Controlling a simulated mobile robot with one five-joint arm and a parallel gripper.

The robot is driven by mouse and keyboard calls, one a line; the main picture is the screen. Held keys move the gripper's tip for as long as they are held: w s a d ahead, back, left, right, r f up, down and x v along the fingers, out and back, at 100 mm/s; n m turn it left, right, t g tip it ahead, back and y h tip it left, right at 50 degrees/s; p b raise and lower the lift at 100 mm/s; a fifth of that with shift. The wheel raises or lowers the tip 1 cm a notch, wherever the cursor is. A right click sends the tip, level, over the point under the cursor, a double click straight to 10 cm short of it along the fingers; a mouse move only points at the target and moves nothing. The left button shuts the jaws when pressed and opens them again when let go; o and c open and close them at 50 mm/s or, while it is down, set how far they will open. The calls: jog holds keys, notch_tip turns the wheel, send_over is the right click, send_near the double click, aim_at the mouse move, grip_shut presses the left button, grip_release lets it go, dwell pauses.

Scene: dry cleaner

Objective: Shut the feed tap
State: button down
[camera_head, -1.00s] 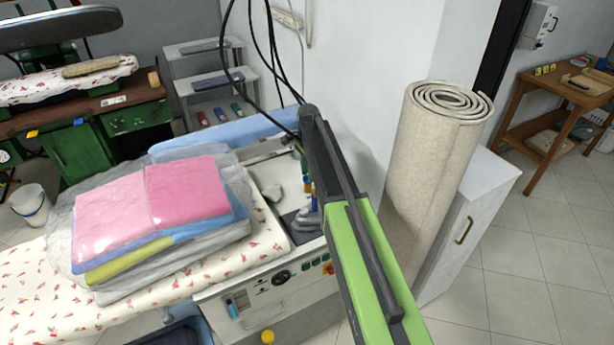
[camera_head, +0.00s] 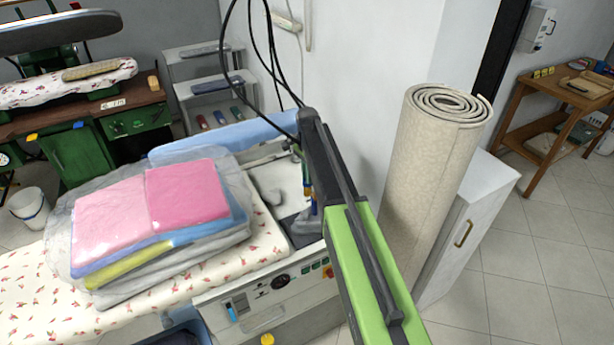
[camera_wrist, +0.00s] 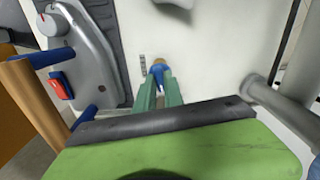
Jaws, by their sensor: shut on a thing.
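The feed tap shows in the wrist view as a small blue handle (camera_wrist: 159,65) with a brass-coloured part (camera_wrist: 166,74), low against the white top of the ironing unit. My gripper (camera_wrist: 158,82) has its two green fingers closed in on the blue handle, one on each side. The fingers hide part of the tap, so I cannot tell exactly how its handle is turned. In the head view my arm reaches over the unit and covers most of this spot. Small blue and yellow parts (camera_head: 307,188) show just left of the arm.
A grey iron (camera_wrist: 95,60) with a wooden handle and red switch stands close left of my fingers. A grey pipe (camera_wrist: 265,92) is to the right. Bagged folded laundry (camera_head: 150,215) lies left of the arm. A rolled carpet (camera_head: 432,185) stands right. Black cables hang behind.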

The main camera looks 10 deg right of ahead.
jog(key=n, duration=0.4)
jog(key=shift+n, duration=0.3)
jog(key=n, duration=0.3)
jog(key=shift+n, duration=0.3)
jog(key=n, duration=0.4)
jog(key=shift+s+n, duration=0.1)
jog(key=shift+n, duration=1.9)
jog(key=c, duration=1.4)
grip_release()
jog(key=shift+c, duration=0.2)
jog(key=shift+r, duration=0.1)
